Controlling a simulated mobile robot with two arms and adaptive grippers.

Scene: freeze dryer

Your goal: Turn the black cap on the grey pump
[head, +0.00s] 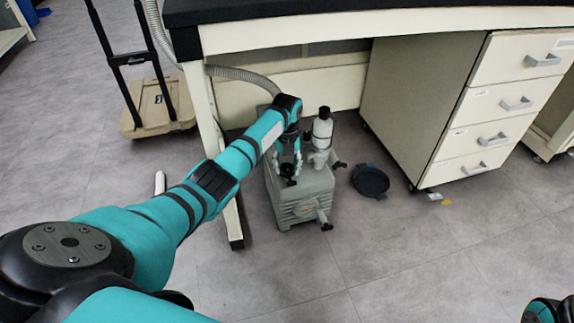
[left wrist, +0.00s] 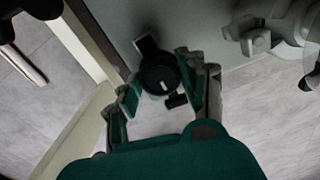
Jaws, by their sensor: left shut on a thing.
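The grey pump (head: 302,207) stands on the floor under the bench, with a clear-and-black bottle-like part (head: 322,130) on top. The black cap (head: 287,170) is on the pump's top; it shows in the left wrist view as a round black knob (left wrist: 159,76) with a small white mark. My left gripper (head: 288,167) reaches down over the pump from the left. In the left wrist view its two green-padded fingers (left wrist: 157,90) are on either side of the cap and closed on it. My right gripper is not visible; only a bit of my right arm shows at the lower right.
A bench leg (head: 217,150) stands just left of the pump. A drawer cabinet (head: 450,110) is at the right. A round black lid-like disc (head: 370,181) lies on the floor beside the pump. A hose (head: 245,76) runs behind. A cart (head: 157,105) stands at the back left. The floor in front is clear.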

